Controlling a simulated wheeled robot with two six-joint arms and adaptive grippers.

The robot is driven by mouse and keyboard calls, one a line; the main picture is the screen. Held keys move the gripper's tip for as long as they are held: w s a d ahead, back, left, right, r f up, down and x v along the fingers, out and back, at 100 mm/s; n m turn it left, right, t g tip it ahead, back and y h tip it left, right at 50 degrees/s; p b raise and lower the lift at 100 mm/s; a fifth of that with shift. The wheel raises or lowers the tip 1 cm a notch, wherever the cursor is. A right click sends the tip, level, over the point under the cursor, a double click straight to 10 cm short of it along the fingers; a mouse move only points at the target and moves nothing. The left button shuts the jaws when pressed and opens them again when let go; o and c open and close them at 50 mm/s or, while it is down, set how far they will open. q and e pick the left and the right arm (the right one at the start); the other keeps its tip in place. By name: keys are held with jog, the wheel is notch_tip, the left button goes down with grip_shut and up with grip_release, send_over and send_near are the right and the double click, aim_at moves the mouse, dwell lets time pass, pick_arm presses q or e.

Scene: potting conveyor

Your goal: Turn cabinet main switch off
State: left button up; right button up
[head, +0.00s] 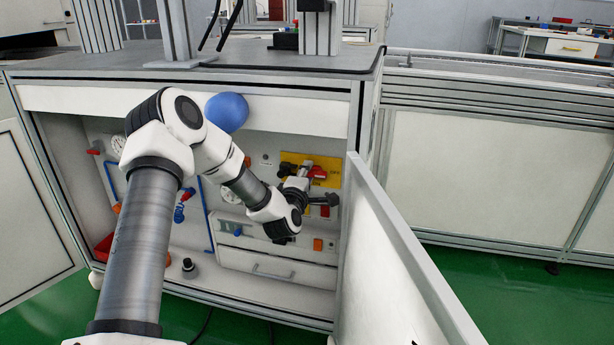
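The cabinet main switch (318,173) has a red handle on a yellow plate (325,161), on the back panel inside the open cabinet. My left arm reaches into the cabinet from the left. My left gripper (312,176) is at the switch, in front of the plate's lower left part, and partly covers it. Its dark parts overlap the red handle in the picture; I cannot tell whether they touch it, or whether the fingers are open or shut. The handle's exact angle is hard to make out. My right gripper is not in view.
The cabinet door (395,265) stands open at the right, close to my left gripper. Gauges, blue tubing (207,220) and a drawer (270,268) sit inside the cabinet. A blue ball (227,112) shows at the cabinet's top edge. Green floor lies right of the door.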

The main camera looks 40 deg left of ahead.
pick_arm(q)
jog(key=shift+f, duration=0.15)
jog(key=v, duration=1.2)
dwell(0.3)
